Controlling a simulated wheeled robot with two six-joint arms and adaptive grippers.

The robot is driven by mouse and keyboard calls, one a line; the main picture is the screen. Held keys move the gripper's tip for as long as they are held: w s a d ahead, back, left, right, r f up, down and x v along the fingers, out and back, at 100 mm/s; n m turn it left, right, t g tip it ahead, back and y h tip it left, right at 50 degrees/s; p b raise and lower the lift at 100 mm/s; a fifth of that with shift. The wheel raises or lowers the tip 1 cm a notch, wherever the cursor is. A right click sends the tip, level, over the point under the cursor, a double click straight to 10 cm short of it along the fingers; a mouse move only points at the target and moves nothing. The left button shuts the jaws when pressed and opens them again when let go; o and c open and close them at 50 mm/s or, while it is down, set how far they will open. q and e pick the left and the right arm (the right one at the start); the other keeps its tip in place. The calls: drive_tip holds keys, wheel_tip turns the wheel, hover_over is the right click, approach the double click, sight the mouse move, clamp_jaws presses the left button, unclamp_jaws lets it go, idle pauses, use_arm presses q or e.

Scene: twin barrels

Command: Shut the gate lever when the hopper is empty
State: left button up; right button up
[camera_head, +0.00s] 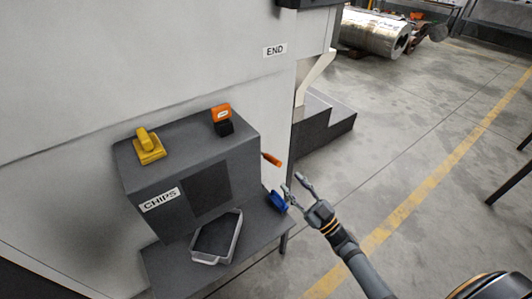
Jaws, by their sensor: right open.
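The grey hopper box (150,185) labelled CHIPS stands against the pale machine wall, with a dark panel (207,190) on its front. A lever with an orange handle (271,159) sticks out from its right side; I take this for the gate lever. I cannot see inside the hopper. My right gripper (296,186) is open and empty, to the right of the box and a little below the orange handle, apart from it. A blue object (278,201) lies close to its fingertips at the shelf's right edge. My left gripper is not in view.
A grey tray (233,243) sits on the dark shelf (165,268) under the box. A yellow block-like part (148,147) and an orange-and-black part (222,119) are on top of the box. Dark steps (325,120) stand behind right.

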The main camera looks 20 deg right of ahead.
sight(273, 161)
drive_tip(key=x, duration=1)
drive_tip(key=shift+w+r, duration=0.1)
clamp_jaws()
